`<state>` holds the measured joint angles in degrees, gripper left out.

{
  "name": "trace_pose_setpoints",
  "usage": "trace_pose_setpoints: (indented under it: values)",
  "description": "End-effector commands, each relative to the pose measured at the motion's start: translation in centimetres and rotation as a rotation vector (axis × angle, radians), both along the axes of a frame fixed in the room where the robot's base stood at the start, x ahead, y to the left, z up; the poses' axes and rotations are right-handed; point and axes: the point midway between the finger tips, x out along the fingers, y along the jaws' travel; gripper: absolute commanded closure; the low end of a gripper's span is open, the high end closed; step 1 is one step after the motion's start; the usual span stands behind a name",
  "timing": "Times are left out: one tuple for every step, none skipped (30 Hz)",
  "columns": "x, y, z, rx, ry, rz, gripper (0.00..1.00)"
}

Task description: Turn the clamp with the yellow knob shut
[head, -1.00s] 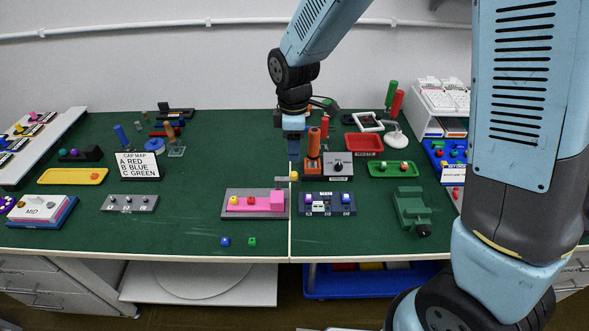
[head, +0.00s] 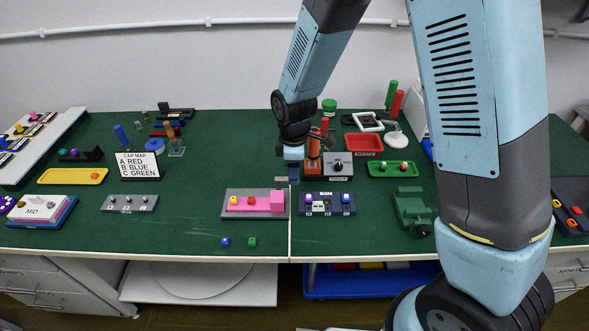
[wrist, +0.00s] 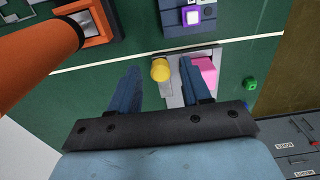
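The yellow knob (wrist: 160,70) shows in the wrist view, on the grey clamp fixture beside a pink block (wrist: 206,72). In the head view, the grey plate (head: 229,213) carries the pink block (head: 277,200), and a short grey bar (head: 281,180) shows above it. My gripper (head: 294,181) is over the right end of this plate and hides the clamp's yellow knob in the head view. In the wrist view, its two blue fingers are apart, with the yellow knob between their tips. I cannot tell whether either finger touches it.
An orange upright handle (head: 313,151) stands close behind my gripper and looms at the left of the wrist view (wrist: 38,57). A dark blue button panel (head: 327,210) is just right of the plate. A green vise (head: 411,207) stands further right. The table in front is mostly clear.

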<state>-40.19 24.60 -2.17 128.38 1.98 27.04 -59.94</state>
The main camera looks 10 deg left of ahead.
Motion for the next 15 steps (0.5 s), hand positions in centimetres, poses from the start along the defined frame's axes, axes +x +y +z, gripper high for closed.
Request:
trace_pose_setpoints:
  values:
    - [0.00,0.00,0.01,0.000,0.000,0.000,0.57]
    - [0.01,0.00,0.01,0.000,0.000,0.000,0.60]
    - [0.01,-0.01,0.01,0.000,0.000,0.000,0.64]
    - [0.01,-0.01,0.01,0.000,0.000,0.000,0.67]
    - [0.01,-0.01,0.02,0.000,0.000,0.000,0.69]
    - [0.01,-0.01,0.02,0.000,0.000,0.000,0.73]
    - [0.01,-0.01,0.02,0.000,0.000,0.000,0.76]
    - [0.01,-0.01,0.02,0.000,0.000,0.000,0.79]
    - [0.01,-0.01,0.02,0.000,0.000,0.000,0.83]
    - [0.01,-0.01,0.02,0.000,0.000,0.000,0.86]
    - [0.02,-0.01,0.03,0.000,0.000,-0.001,0.89]
    - [0.02,-0.01,0.03,0.000,0.000,-0.001,0.92]
    - [0.02,-0.01,0.03,0.000,0.000,-0.001,0.95]
    - [0.02,-0.01,0.03,0.000,0.000,-0.001,0.98]
    - [0.03,-0.01,0.03,0.000,0.000,-0.001,1.00]
